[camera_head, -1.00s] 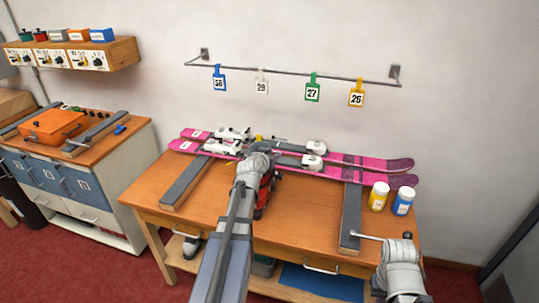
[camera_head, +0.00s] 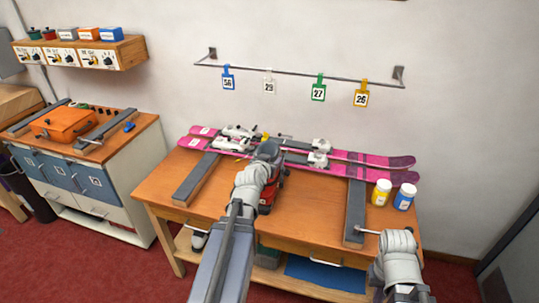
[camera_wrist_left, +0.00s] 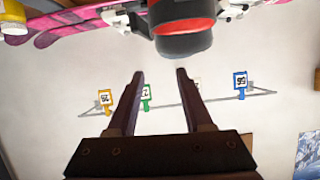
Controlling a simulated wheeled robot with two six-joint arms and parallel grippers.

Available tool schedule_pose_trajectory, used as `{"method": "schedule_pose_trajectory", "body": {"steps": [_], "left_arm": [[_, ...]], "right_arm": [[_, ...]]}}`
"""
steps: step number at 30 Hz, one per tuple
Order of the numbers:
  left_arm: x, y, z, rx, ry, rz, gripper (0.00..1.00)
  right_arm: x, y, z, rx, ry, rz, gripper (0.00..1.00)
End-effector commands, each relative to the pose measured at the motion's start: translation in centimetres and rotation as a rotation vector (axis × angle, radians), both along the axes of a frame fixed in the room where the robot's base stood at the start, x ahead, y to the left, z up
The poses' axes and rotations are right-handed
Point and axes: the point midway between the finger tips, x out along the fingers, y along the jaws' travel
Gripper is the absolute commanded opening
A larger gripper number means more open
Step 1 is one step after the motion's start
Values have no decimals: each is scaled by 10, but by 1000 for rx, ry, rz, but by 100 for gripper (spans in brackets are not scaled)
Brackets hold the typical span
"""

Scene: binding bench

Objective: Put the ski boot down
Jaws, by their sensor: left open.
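The ski boot (camera_head: 267,198), red and dark, stands on the wooden bench (camera_head: 310,210) in front of the pink skis, partly hidden by my left arm. In the left wrist view, which is upside down, its dark and red upper part (camera_wrist_left: 182,38) shows at the top. My left gripper (camera_head: 268,150) is over the boot in the head view. In the left wrist view its two fingers (camera_wrist_left: 160,74) are apart with nothing between them, and the boot is beyond the tips. My right arm shows at the lower right, but its gripper does not.
Pink skis (camera_head: 375,169) with white bindings lie across grey supports (camera_head: 355,212). A yellow jar (camera_head: 381,192) and a blue jar (camera_head: 403,196) stand at the right. Number tags hang on a wall rail (camera_head: 300,74). An orange box (camera_head: 55,123) sits on the left cabinet.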

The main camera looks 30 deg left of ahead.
Motion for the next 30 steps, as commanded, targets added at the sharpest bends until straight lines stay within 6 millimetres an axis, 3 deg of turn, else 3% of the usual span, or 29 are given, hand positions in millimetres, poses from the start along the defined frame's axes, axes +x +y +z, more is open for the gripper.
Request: {"method": "schedule_pose_trajectory", "body": {"steps": [8,11,14,17,18,22,25,30], "left_arm": [[-2,-2,1,0,0,-1,51],[-1,-13,-3,-7,21,-21,51],[0,-56,-22,-35,111,-98,51],[-11,-127,-54,-69,286,-217,51],[-21,-158,-68,-77,372,-265,51],[-71,-240,-106,-71,660,-378,51],[-117,-281,-123,-36,862,-418,51],[-179,-314,-134,46,1108,-419,51]], "right_arm": [[0,0,1,0,0,0,0],[0,0,1,0,0,0,0],[0,0,1,0,0,0,0],[0,0,1,0,0,0,0],[0,0,1,0,0,0,0],[0,0,1,0,0,0,0],[0,0,1,0,0,0,0],[0,0,1,0,0,0,0]]}}
